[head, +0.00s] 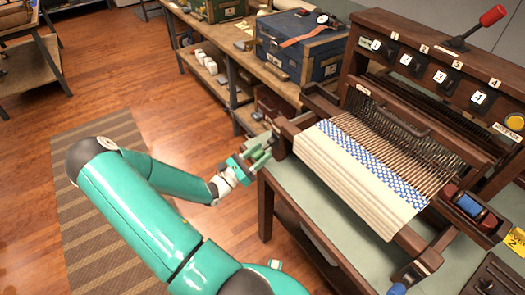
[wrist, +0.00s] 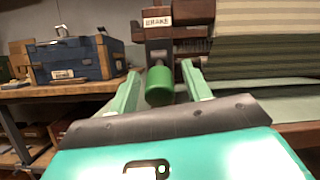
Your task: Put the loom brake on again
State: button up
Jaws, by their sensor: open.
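The wooden loom (head: 420,140) stands on a table with white and blue cloth on it. In the wrist view a label reading BRAKE (wrist: 158,17) sits on its dark wood. Below the label is the brake's green cylindrical handle (wrist: 159,86). My gripper (wrist: 160,72) is open, with one finger on either side of the handle and visible gaps; I cannot tell how deep the handle sits between them. In the head view my gripper (head: 264,152) is at the loom's near left corner, where I cannot clearly tell the handle from the fingers.
A red-knobbed lever (head: 487,19) stands on the loom's top beam above several numbered tags. A blue shuttle (head: 470,206) lies at the loom's right side. A blue case (head: 302,45) is on the bench behind; it also shows in the wrist view (wrist: 75,60). Floor left of the table is open.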

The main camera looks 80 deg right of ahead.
jog(key=shift+x, duration=0.8)
grip_shut()
